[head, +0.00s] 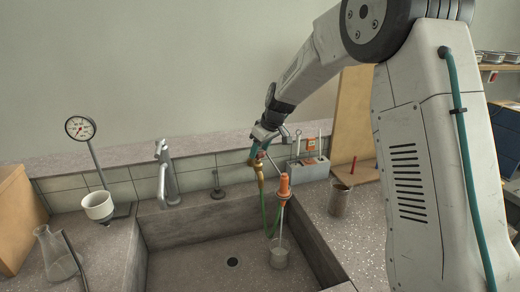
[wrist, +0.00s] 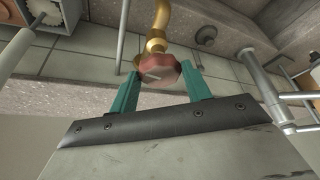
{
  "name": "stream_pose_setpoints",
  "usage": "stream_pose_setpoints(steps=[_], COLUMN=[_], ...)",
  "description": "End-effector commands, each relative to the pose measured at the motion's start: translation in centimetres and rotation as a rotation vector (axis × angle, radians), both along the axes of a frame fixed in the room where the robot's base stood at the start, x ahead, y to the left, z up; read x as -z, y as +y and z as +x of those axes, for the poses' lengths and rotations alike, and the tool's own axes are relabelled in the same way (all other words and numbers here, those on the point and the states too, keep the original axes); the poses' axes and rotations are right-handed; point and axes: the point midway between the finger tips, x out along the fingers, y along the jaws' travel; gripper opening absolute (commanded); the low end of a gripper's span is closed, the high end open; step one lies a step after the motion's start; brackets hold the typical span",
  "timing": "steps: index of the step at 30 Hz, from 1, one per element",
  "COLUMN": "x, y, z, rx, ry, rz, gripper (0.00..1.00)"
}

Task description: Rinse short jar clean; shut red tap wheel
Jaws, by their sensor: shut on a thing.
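The short jar (head: 279,258) stands upright in the sink, below an orange nozzle (head: 284,186). A thin pale stream seems to run from the nozzle into it; any residue inside is too small to tell. The red tap wheel (wrist: 160,72) sits on a brass tap (wrist: 157,32), which also shows at the back edge of the sink in the head view (head: 258,172). My gripper (wrist: 160,66) has its teal fingers on both sides of the wheel and is shut on it. In the head view my gripper (head: 258,150) largely hides the wheel.
A chrome tap (head: 168,175) stands left of the brass tap. A gauge (head: 80,127), a white cup (head: 97,205) and a glass flask (head: 57,258) are at left. A grey tool block (head: 309,168) and a brownish beaker (head: 340,201) stand at right. The sink's left floor is clear.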

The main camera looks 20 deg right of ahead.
Motion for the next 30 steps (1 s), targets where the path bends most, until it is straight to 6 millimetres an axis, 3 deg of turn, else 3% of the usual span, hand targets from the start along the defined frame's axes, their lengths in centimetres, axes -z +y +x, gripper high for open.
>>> stream_pose_setpoints(steps=[19, 20, 22, 30], x=[0.07, 0.07, 0.07, -0.04], y=[-0.14, -0.14, -0.14, -0.05], z=[-0.03, -0.03, -0.03, -0.01], rx=[-0.053, -0.053, -0.053, -0.053], ry=[0.002, 0.002, 0.002, 0.001], rz=[-0.002, -0.002, -0.002, -0.001], gripper=[0.25, 0.54, 0.70, 0.70])
